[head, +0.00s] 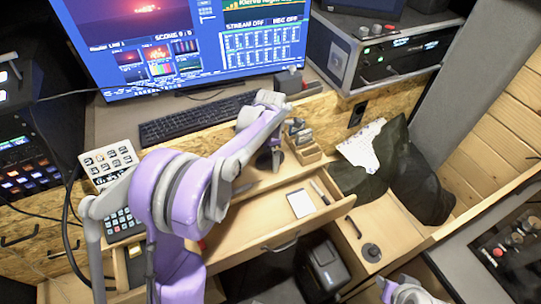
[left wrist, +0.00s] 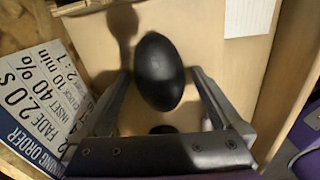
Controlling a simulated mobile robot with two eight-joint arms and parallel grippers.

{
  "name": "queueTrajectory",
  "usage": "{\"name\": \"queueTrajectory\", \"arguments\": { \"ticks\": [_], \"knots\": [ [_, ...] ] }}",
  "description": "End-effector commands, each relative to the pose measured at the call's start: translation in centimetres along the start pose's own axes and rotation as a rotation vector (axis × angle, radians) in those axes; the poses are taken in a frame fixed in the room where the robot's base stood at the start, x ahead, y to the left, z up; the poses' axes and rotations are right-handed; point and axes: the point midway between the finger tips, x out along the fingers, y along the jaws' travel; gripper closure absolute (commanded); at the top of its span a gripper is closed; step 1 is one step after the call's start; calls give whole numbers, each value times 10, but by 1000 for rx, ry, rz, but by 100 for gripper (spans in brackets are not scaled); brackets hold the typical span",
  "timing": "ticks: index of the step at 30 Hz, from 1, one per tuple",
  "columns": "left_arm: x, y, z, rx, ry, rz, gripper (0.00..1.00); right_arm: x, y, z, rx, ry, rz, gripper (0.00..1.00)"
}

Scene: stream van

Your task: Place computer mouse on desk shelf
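The computer mouse (left wrist: 159,72) is black and oval. In the left wrist view it sits between the two fingers of my left gripper (left wrist: 158,74), which appear closed on its sides. Its shadow falls apart from it on the pale wood, so it looks held above the surface. In the head view my left gripper (head: 270,156) is over the desk, in front of the raised shelf (head: 215,107) that bears the keyboard; the mouse is hard to make out there. Part of my right arm shows at the bottom edge; its fingers cannot be made out.
A black keyboard (head: 193,118) and a monitor (head: 185,40) occupy the shelf. A small wooden organizer (head: 306,152) stands right of my left gripper. An open drawer (head: 262,232) holds a notepad (head: 301,204) and pen. A printed sheet (left wrist: 38,105) lies left of the gripper.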

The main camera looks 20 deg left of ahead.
Motion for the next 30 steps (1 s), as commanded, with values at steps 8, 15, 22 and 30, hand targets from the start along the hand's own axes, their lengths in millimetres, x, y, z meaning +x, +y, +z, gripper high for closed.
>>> {"name": "queueTrajectory", "arguments": {
  "ticks": [8, 15, 22, 30],
  "knots": [
    [-17, 0, 0, 0, 0, 0, 0, -3, 0, -2, 0, 2, 0, 60],
    [-68, 0, 0, 0, 0, 0, 0, -6, 0, -5, 0, 3, 0, 60],
    [-109, 0, 0, 0, 0, 0, 0, -8, 0, -7, 0, 5, 0, 60],
    [-128, -11, -5, 92, -10, 15, 0, -9, 0, -7, 0, 5, 0, 60]
  ]
}}
